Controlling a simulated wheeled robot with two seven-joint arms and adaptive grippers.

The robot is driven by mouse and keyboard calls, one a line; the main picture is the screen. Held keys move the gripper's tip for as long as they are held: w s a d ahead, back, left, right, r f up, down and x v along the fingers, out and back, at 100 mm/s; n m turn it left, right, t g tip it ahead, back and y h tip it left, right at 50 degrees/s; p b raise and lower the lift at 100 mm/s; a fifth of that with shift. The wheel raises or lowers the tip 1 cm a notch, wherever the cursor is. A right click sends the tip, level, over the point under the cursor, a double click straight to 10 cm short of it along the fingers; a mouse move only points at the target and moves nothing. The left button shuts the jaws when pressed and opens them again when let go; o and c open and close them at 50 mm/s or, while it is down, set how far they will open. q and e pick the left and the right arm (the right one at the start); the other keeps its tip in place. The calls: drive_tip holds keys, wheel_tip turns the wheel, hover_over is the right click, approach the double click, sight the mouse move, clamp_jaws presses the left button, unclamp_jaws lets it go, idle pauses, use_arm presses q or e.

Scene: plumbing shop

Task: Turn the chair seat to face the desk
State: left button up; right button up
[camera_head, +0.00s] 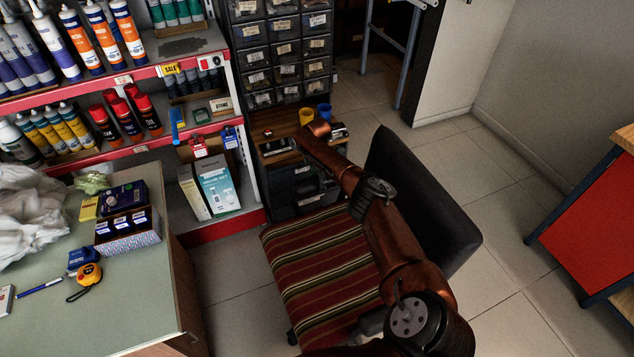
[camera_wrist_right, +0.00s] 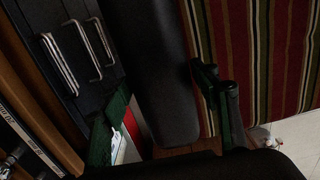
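The chair's striped seat (camera_head: 318,262) is in the middle of the head view. Its black backrest (camera_head: 432,205) stands on the seat's right side, so the seat's open side faces left. The small wooden desk (camera_head: 268,121) with black drawers is behind the seat. My right arm (camera_head: 385,235) crosses over the chair and hides part of the seat and backrest; its gripper is not clear there. In the right wrist view, dark finger-like parts of my right gripper (camera_wrist_right: 219,100) appear beside the striped seat (camera_wrist_right: 265,55). Their opening is unclear. My left gripper is out of view.
A green-topped counter (camera_head: 130,312) is at the left, holding boxes and a tape measure. Red-edged shelves (camera_head: 130,78) stand behind it. A red cabinet (camera_head: 597,205) is at the right. Tiled floor (camera_head: 525,235) is open between the chair and the cabinet.

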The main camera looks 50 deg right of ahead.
drive_tip(key=shift+o, duration=1.3)
drive_tip(key=shift+a, duration=0.1)
wheel_tip(320, 180, up, 12)
